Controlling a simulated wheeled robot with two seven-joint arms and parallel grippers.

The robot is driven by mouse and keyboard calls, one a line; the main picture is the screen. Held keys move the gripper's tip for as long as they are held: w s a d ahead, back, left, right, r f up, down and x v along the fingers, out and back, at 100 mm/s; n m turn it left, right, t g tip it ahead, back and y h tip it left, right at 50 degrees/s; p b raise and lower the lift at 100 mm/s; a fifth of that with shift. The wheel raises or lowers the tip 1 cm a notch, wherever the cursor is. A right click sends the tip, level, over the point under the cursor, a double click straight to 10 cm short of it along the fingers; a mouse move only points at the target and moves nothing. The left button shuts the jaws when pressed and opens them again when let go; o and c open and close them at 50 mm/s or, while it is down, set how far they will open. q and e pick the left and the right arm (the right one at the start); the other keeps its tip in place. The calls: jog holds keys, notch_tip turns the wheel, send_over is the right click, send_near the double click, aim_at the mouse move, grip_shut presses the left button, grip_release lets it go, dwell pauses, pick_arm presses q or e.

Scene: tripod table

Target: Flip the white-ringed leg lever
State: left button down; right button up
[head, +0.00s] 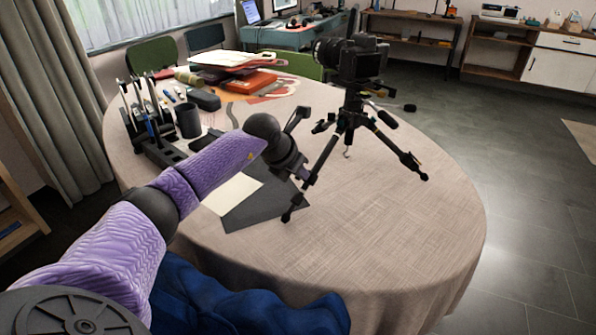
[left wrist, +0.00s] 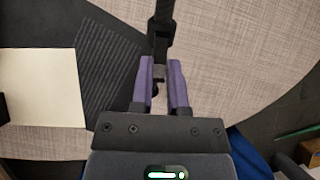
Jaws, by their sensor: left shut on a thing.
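The black tripod (head: 353,108) stands on the round table with its legs spread and a camera (head: 362,62) on top. My left gripper (head: 303,174) is at the near left leg (head: 323,157). In the left wrist view this leg (left wrist: 161,28) runs down to between the two purple fingers. My left gripper (left wrist: 161,70) is shut on a small dark part at the leg, seemingly a leg lever. The fingers hide most of this part, and I cannot make out a white ring on it. My right gripper is not in view.
A dark mat (head: 270,205) with a cream sheet (head: 232,194) lies under my left arm. A pen organiser (head: 150,125), a dark cup (head: 188,121) and folders (head: 247,82) stand behind. The table's right front (head: 400,235) is clear.

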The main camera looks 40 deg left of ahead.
pick_arm(q)
jog(key=shift+w+r, duration=0.1)
jog(key=shift+r, duration=0.1)
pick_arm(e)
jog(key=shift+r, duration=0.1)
pick_arm(q)
jog(key=shift+r, duration=0.1)
jog(key=shift+w, duration=0.1)
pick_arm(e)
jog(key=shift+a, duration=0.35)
pick_arm(q)
jog(key=shift+w+r, duration=0.1)
jog(key=shift+r, duration=0.05)
jog(key=shift+w+r, duration=0.15)
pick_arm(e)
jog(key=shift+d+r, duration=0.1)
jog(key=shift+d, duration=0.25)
pick_arm(q)
jog(key=shift+w+r, duration=0.15)
jog(key=shift+w, duration=0.15)
